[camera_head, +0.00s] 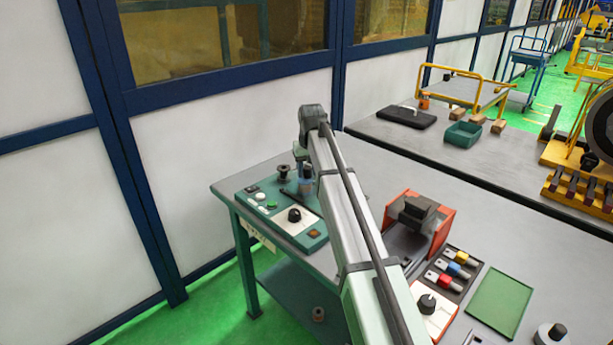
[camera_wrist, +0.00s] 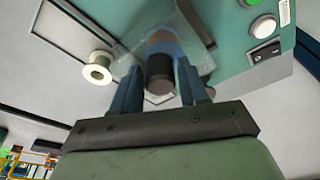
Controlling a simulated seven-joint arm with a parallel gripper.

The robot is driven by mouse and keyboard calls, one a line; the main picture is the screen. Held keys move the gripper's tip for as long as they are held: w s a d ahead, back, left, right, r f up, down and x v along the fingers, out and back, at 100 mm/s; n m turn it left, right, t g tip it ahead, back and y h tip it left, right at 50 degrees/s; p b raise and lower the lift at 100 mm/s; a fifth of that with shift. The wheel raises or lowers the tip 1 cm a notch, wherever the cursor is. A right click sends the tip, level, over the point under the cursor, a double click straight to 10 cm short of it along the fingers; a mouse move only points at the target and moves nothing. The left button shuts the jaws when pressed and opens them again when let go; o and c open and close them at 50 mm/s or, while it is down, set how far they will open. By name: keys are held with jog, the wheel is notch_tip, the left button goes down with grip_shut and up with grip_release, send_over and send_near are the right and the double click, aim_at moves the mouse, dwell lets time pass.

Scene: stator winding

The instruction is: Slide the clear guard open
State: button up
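The winding machine (camera_head: 262,212) is a green base on the left end of the grey bench. The clear guard (camera_wrist: 128,66) is a see-through cover above this base in the wrist view. A dark cylinder with a copper-brown band (camera_wrist: 160,72) shows at the guard, between my fingers. My gripper (camera_wrist: 158,85) has its two blue fingers apart, one on each side of the cylinder. I cannot tell whether they touch the guard. In the head view my gripper (camera_head: 304,184) is small over the machine, and my arm hides part of it.
A pale spool (camera_wrist: 98,68) stands on the other side. An orange fixture (camera_head: 441,226), a tool tray (camera_head: 462,254) and a green mat (camera_head: 499,301) lie right of my arm.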

jog(key=c, duration=0.4)
jog(key=shift+s+d, duration=3.7)
jog(key=o, duration=0.8)
jog(key=shift+w+v, duration=0.2)
jog(key=shift+v, duration=0.8)
jog(key=shift+w+v, duration=0.2)
jog(key=shift+v, duration=0.75)
jog(key=shift+w+v, duration=0.2)
jog(key=shift+v, duration=0.8)
jog(key=shift+a+r, duration=0.1)
jog(key=shift+a, duration=0.1)
